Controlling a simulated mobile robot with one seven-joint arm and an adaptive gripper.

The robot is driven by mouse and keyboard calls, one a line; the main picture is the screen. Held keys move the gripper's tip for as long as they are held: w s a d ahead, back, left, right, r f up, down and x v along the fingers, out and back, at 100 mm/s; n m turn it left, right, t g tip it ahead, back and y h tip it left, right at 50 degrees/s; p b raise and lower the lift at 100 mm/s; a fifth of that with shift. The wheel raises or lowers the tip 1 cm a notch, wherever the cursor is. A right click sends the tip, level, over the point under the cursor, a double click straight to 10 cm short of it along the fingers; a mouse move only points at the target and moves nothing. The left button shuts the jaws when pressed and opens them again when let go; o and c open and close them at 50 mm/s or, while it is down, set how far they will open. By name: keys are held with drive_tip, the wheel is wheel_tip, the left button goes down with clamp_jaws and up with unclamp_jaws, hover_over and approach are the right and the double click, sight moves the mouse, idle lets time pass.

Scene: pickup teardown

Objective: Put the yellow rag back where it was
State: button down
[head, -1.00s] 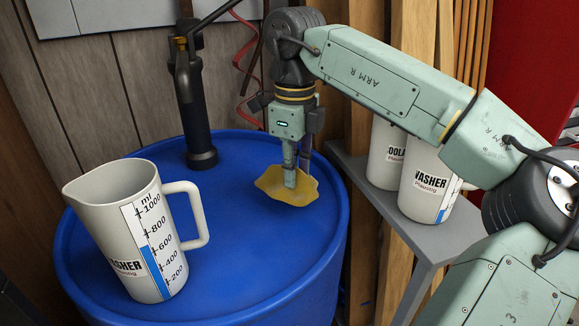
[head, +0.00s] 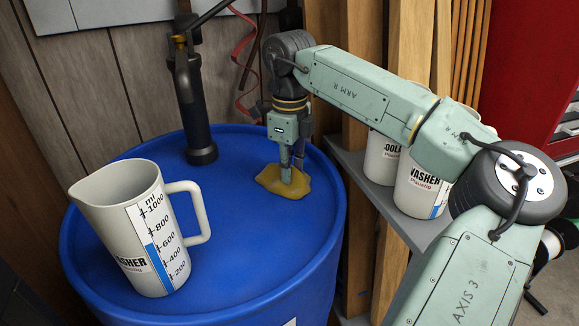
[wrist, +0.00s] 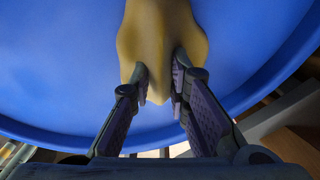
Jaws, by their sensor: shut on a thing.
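The yellow rag (head: 270,180) is at the right part of the blue drum's top (head: 235,235), spread around my fingertips. My gripper (head: 287,176) points down and is shut on the rag. In the wrist view, the rag (wrist: 160,38) is bunched between the two fingertips (wrist: 162,88), with blue drum top behind it. Whether the rag's underside fully touches the drum top is hard to tell; it looks at or very close to it.
A white measuring jug (head: 133,225) stands on the drum's left part. A black pump (head: 194,100) rises at the drum's back. More white jugs (head: 422,185) stand on a grey shelf (head: 372,178) to the right, below my arm. The drum's front right is clear.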

drive_tip(key=c, duration=1.5)
unclamp_jaws()
drive_tip(key=shift+f, duration=0.1)
drive_tip(key=shift+c, duration=0.2)
wheel_tip(320, 180, up, 12)
drive_tip(key=shift+r, duration=0.2)
drive_tip(key=shift+d, duration=0.1)
